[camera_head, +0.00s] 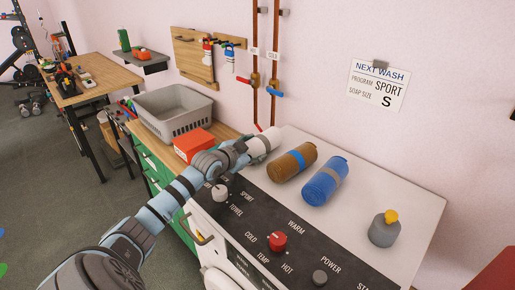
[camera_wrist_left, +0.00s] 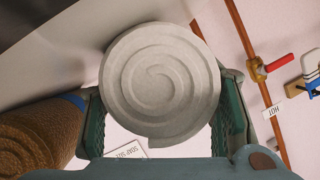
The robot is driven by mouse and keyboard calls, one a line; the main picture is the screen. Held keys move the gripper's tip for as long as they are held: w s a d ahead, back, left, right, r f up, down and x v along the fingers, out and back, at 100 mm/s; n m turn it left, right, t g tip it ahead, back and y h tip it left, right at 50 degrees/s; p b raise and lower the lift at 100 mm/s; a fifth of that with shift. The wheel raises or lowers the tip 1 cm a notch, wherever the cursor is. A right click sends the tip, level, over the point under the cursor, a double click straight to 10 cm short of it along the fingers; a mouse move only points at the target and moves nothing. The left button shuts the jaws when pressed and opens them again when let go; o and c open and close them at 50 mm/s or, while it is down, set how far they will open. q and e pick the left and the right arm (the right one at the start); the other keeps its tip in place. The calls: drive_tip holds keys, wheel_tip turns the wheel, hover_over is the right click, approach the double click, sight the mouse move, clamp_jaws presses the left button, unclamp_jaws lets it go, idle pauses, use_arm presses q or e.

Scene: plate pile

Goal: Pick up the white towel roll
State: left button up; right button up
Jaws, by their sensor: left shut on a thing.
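The white towel roll (camera_head: 264,142) is at the back left of the washing machine's top, left of the brown roll. In the left wrist view its spiral end (camera_wrist_left: 160,82) faces the camera. My left gripper (camera_head: 244,152) is shut on it; in the left wrist view the green-padded fingers (camera_wrist_left: 163,118) sit on both sides of the roll. I cannot tell whether the roll touches the machine's top. My right gripper is in neither view.
A brown towel roll (camera_head: 292,162) and a blue one (camera_head: 325,181) lie to the right on the white washing machine top (camera_head: 390,190). A grey dispenser with a yellow top (camera_head: 384,228) stands further right. A red box (camera_head: 194,144) and grey basket (camera_head: 174,112) are left. Pipes (camera_head: 276,60) run behind.

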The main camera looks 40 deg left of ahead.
use_arm(q)
drive_tip(key=shift+w+d+r, duration=0.1)
drive_tip(key=shift+w+r, duration=0.05)
drive_tip(key=shift+r, duration=0.4)
wheel_tip(320, 180, up, 19)
drive_tip(key=p, duration=0.1)
